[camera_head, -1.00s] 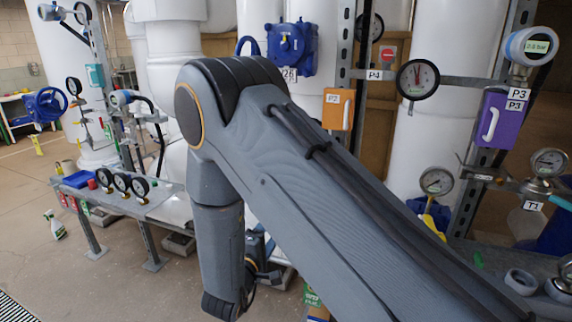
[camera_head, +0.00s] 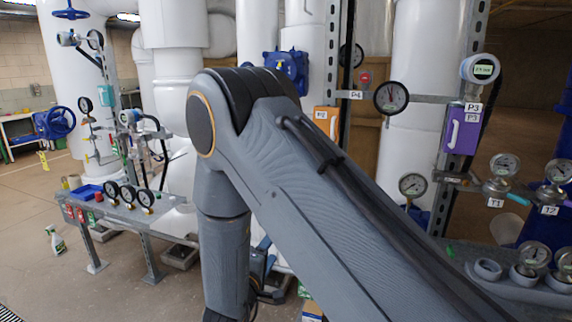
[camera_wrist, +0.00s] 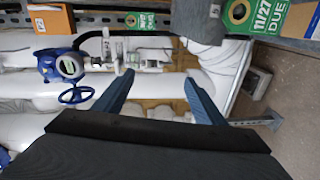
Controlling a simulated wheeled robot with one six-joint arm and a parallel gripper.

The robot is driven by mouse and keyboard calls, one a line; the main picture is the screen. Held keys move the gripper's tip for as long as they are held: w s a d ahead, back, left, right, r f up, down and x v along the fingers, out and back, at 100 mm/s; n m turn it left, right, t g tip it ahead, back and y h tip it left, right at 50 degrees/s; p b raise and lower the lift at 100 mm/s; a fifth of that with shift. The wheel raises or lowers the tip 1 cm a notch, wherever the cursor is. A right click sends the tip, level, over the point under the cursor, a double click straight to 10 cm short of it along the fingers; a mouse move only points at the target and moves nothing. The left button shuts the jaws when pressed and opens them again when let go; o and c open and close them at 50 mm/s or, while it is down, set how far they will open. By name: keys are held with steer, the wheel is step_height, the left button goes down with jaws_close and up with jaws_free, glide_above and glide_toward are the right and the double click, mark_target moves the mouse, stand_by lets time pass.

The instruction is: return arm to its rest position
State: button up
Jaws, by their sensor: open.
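My gripper (camera_wrist: 157,98) shows in the wrist view with its two blue fingers spread apart and nothing between them. Behind the fingers are white pipes, a blue valve wheel and a steel frame, all out of reach of the fingertips as far as I can tell. In the head view my grey arm reaches up from the lower right, bends at an elbow near the middle and hangs down. Its lower end runs off the bottom edge, and the fingers are hidden there.
A steel bench (camera_head: 135,218) with several gauges and a blue tray (camera_head: 88,193) stands left of my arm. Gauges, an orange box (camera_head: 326,120) and a purple box (camera_head: 462,129) hang on posts at right. Open floor lies at left, with a spray bottle (camera_head: 56,241).

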steer(key=w+d+r+m+g+y, duration=0.1)
steer(key=w+d+m+g+y, duration=0.1)
steer(key=d+m+g+y, duration=0.3)
steer(key=s+d+r+m+g, duration=0.1)
steer(key=s+d+m+g, duration=0.3)
steer(key=s+d, duration=0.5)
steer(key=s+d+r+m+g, duration=0.2)
steer(key=s+d, duration=0.7)
steer(key=s, duration=0.9)
steer(key=m+g, duration=0.2)
steer(key=g, duration=0.2)
steer(key=shift+d+r, duration=0.25)
steer(key=shift+d, duration=0.05)
